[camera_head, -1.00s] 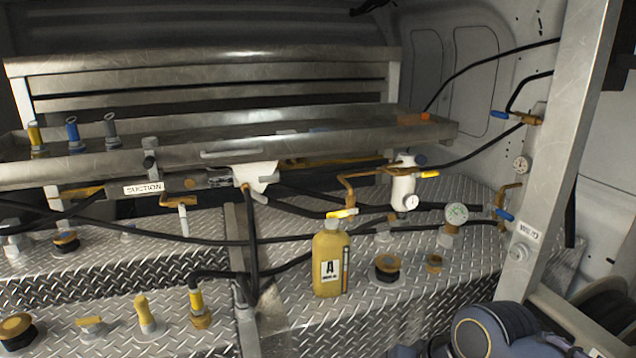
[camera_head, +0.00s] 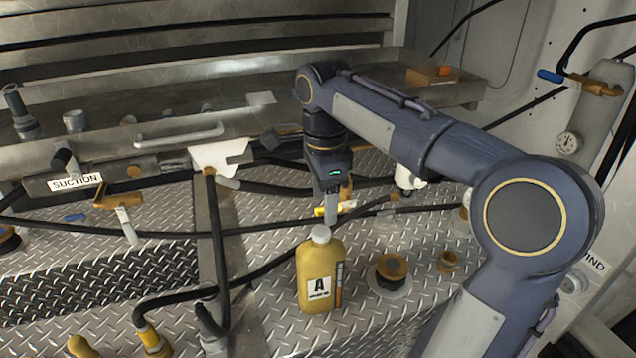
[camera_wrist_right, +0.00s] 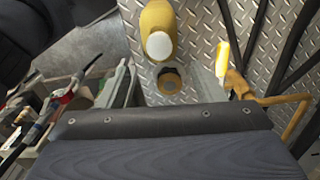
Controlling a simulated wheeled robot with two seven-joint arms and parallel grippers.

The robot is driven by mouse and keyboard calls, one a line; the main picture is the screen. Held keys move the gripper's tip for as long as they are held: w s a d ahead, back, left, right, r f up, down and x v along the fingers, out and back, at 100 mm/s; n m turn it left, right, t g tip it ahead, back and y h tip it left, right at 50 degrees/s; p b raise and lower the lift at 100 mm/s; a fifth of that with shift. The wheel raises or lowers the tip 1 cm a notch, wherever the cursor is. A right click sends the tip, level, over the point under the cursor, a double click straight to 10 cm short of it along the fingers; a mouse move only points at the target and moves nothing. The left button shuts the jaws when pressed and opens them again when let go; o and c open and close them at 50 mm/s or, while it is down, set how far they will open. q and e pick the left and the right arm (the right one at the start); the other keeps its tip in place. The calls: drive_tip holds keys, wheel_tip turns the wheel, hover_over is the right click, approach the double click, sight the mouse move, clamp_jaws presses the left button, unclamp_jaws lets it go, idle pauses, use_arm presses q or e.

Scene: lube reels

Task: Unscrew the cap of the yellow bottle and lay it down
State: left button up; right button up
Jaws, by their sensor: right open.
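The yellow bottle (camera_head: 321,275) stands upright on the diamond-plate deck, with a label marked "A" on its front. Its pale grey-white cap (camera_head: 321,234) is on its neck. My right gripper (camera_head: 331,215) points down just above the cap, apart from it as far as I can tell. In the right wrist view, the bottle (camera_wrist_right: 157,14) and its cap (camera_wrist_right: 159,45) show beyond the two spread fingers (camera_wrist_right: 170,65), with nothing between them. My left gripper is not in view.
A dark round fitting with a tan top (camera_head: 391,268) sits right of the bottle. A yellow-handled valve (camera_head: 326,211) and black hoses (camera_head: 270,229) run behind it. A metal tray (camera_head: 300,115) with an orange block (camera_head: 432,75) spans the back. Deck left of the bottle has some clear room.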

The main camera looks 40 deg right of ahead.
sight(322, 229)
drive_tip(key=shift+f, duration=3.2)
drive_tip(key=c, duration=1.1)
drive_tip(key=shift+o, duration=0.2)
drive_tip(key=n+p, duration=0.1)
drive_tip(key=n, duration=0.1)
drive_tip(key=shift+r+n, duration=0.15)
drive_tip(key=shift+n, duration=0.25)
drive_tip(key=shift+w+n, duration=0.1)
drive_tip(key=shift+n, duration=1.1)
drive_tip(key=shift+n+p, duration=0.4)
drive_tip(key=shift+n, duration=0.2)
drive_tip(key=n, duration=0.2)
drive_tip(key=shift+n+p, duration=0.35)
drive_tip(key=shift+n, duration=0.05)
drive_tip(key=shift+w+f+n, duration=0.1)
drive_tip(key=shift+f+n, duration=0.15)
drive_tip(key=shift+n, duration=0.35)
